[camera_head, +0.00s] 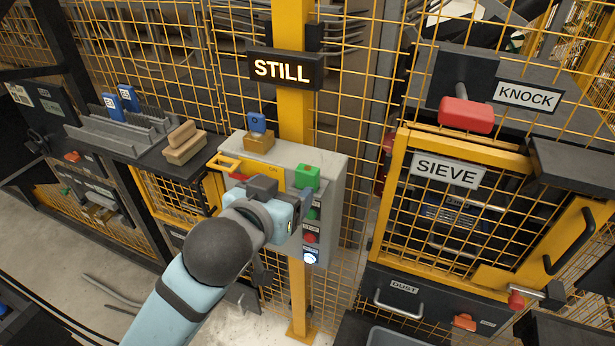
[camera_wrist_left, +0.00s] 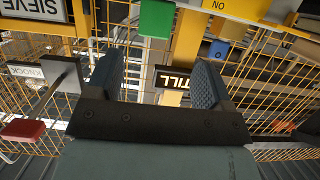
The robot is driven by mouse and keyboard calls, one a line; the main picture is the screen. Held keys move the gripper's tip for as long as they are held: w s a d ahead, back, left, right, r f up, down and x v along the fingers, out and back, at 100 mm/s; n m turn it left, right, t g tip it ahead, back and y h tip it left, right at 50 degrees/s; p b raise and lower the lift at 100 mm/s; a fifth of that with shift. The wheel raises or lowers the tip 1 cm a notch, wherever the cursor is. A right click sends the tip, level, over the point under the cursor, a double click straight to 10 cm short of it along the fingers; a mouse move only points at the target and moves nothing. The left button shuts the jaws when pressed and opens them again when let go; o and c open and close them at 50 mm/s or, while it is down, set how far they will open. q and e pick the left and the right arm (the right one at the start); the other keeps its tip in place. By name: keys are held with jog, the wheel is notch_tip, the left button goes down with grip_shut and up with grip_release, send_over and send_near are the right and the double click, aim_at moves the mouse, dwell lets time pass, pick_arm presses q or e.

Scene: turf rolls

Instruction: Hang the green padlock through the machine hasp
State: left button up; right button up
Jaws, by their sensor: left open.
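The green padlock (camera_head: 307,177) sits at the front right of the grey control box's top. In the left wrist view the green padlock (camera_wrist_left: 157,18) shows as a green block beyond the fingers, apart from them. My left gripper (camera_head: 268,190) is in front of the box, left of and just below the padlock. In the wrist view its two fingers (camera_wrist_left: 160,62) are spread with nothing between them. My right gripper is out of view.
A brass block with a blue tag (camera_head: 257,123) stands on the grey box (camera_head: 332,165). Buttons line its front. A yellow post with a STILL sign (camera_head: 282,69) rises behind.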

aim_at(305, 175)
pick_arm(q)
jog(key=x, duration=0.4)
jog(key=shift+d+p+x, duration=0.2)
jog(key=shift+p+x, duration=0.15)
jog(key=shift+x, duration=1)
jog(key=shift+d+p+x, duration=0.15)
jog(key=shift+p+x, duration=0.15)
jog(key=shift+x, duration=1.1)
jog(key=shift+s+r, duration=0.1)
jog(key=shift+s, duration=0.1)
jog(key=shift+c, duration=0.2)
jog(key=c, duration=1)
